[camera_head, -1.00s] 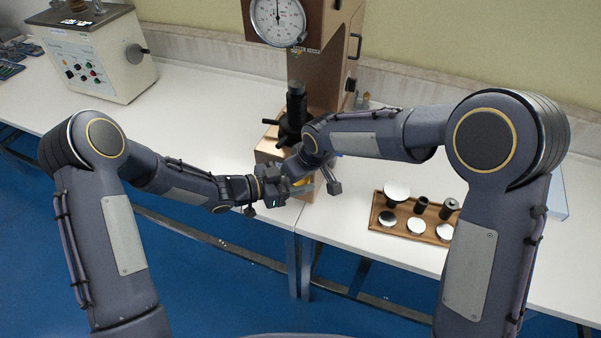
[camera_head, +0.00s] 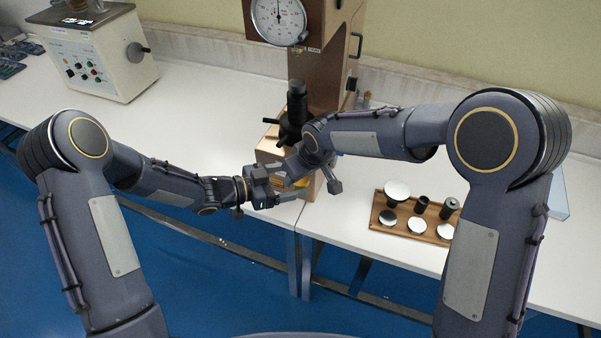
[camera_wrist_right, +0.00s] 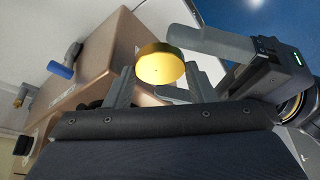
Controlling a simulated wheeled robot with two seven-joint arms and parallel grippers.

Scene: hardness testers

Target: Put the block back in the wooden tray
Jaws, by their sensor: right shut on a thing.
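The block is a gold-yellow round disc (camera_wrist_right: 160,66) in the right wrist view. My right gripper (camera_wrist_right: 161,86) is shut on it, one finger on each side. In the head view the right gripper (camera_head: 312,178) is in front of the tester at the table's front edge, and the disc is hardly visible. My left gripper (camera_head: 288,187) is just left of it, fingers apart. In the right wrist view the left gripper's fingers (camera_wrist_right: 192,68) lie right of the disc, with nothing seen held. The wooden tray (camera_head: 377,208) lies on the table at right.
The tray holds several discs and dark cylindrical pieces. The brown hardness tester (camera_head: 322,60) with a dial stands behind my grippers. A beige tester (camera_head: 95,60) stands at the back left. White tabletop (camera_head: 185,110) is clear between the two testers.

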